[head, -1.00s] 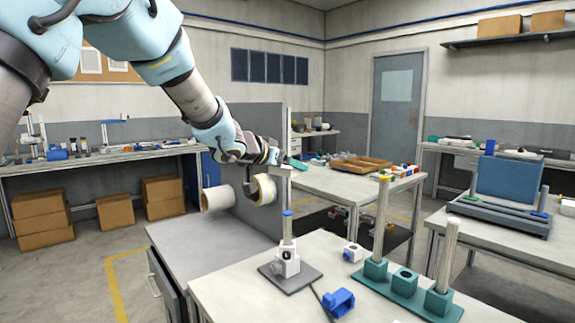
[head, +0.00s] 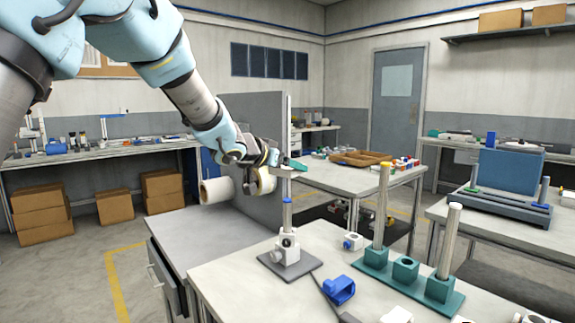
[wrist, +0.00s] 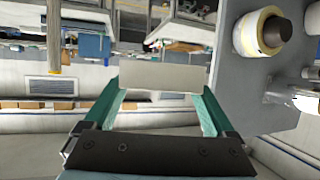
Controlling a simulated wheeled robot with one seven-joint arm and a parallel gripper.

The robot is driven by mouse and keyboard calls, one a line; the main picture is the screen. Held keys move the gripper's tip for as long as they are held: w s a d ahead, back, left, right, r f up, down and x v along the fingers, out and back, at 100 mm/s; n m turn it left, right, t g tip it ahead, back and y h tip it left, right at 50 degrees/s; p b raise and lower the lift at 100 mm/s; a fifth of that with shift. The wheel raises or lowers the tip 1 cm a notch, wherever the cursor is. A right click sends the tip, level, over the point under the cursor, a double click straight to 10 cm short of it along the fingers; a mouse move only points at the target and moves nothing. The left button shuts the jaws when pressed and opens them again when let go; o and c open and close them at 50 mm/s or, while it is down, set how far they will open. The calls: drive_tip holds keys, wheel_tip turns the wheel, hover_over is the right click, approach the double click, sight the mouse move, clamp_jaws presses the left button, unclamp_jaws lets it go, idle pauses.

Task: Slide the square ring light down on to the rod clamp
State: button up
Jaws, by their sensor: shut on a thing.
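My gripper (wrist: 160,100) is shut on a pale, flat-edged piece, which I take for the square ring light (wrist: 165,75). It spans between the teal fingers, seen edge-on, so its opening is hidden. In the head view my gripper (head: 287,167) is over an upright rod with a blue band (head: 287,200). The rod stands on a dark grey plate (head: 290,265). A white block with a dark round hole, likely the rod clamp (head: 288,247), sits low on the rod. The held piece looks above the blue band; I cannot tell whether the rod passes through it.
A teal stand (head: 405,285) with two tall rods is to the right. A blue clamp-like part (head: 339,290) and a white block with blue knob (head: 352,241) lie nearby. A grey panel (head: 255,120) with tape rolls (head: 216,191) is behind my gripper.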

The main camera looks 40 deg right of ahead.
drive_tip(key=shift+f+b, duration=0.3)
drive_tip(key=shift+f, duration=0.25)
drive_tip(key=shift+f, duration=0.1)
drive_tip(key=b, duration=0.4)
hover_over(285, 225)
drive_tip(key=d, duration=0.1)
drive_tip(key=shift+w+d+f, duration=0.1)
drive_tip(key=shift+w+f, duration=0.05)
drive_tip(key=shift+f, duration=2.25)
drive_tip(key=shift+f, duration=0.1)
drive_tip(key=shift+f+b, duration=1.65)
drive_tip(key=shift+f, duration=0.75)
drive_tip(key=shift+f, duration=0.1)
drive_tip(key=shift+f+b, duration=1.8)
drive_tip(key=shift+f, duration=0.6)
drive_tip(key=shift+f, duration=0.55)
